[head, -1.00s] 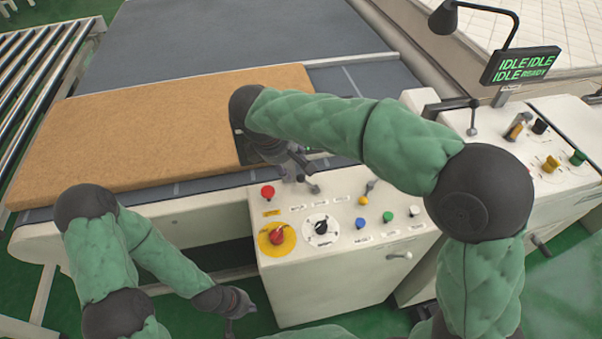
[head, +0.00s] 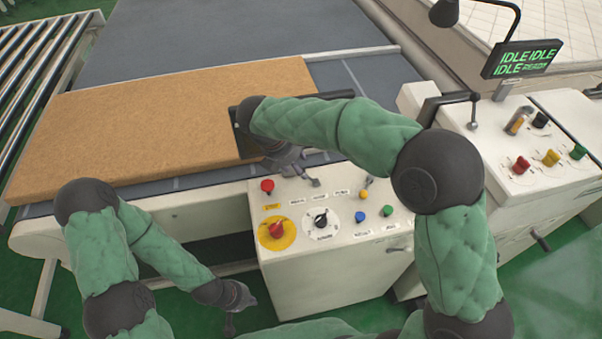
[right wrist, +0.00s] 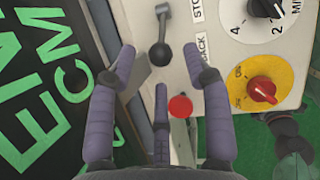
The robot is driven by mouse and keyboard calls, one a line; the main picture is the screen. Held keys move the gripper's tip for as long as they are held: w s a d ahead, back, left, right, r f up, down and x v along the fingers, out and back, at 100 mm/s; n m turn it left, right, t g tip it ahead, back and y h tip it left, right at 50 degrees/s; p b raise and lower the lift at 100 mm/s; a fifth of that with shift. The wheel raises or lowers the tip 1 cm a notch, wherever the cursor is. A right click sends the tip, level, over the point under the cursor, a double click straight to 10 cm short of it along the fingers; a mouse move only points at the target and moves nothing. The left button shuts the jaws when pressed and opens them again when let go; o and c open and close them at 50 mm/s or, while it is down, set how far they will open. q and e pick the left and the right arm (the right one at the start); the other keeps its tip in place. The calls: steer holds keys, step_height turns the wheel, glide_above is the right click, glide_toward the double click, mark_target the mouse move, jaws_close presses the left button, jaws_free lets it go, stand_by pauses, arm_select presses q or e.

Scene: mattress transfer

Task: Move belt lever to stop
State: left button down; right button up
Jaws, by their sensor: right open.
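The belt lever (right wrist: 161,35), a grey arm with a black ball knob, shows in the right wrist view beside the labels STOP and BACK. My right gripper (right wrist: 160,62) is open, with its purple-grey fingers on either side of the knob and apart from it. In the head view my right gripper (head: 297,168) is over the back left of the white control box (head: 330,285), partly hidden by its own arm. My left gripper (head: 231,306) hangs low in front of the box, away from the controls; its fingers are too small to read.
The box carries a red button (head: 267,186), a red knob on a yellow plate (head: 276,231), a black dial (head: 320,220) and small coloured buttons. A tan mattress (head: 150,120) lies behind left. A second console (head: 500,195) and an IDLE display (head: 522,60) stand right.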

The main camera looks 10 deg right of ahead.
steer(key=shift+b+x, duration=0.5)
steer(key=shift+x, duration=1.65)
jaws_close()
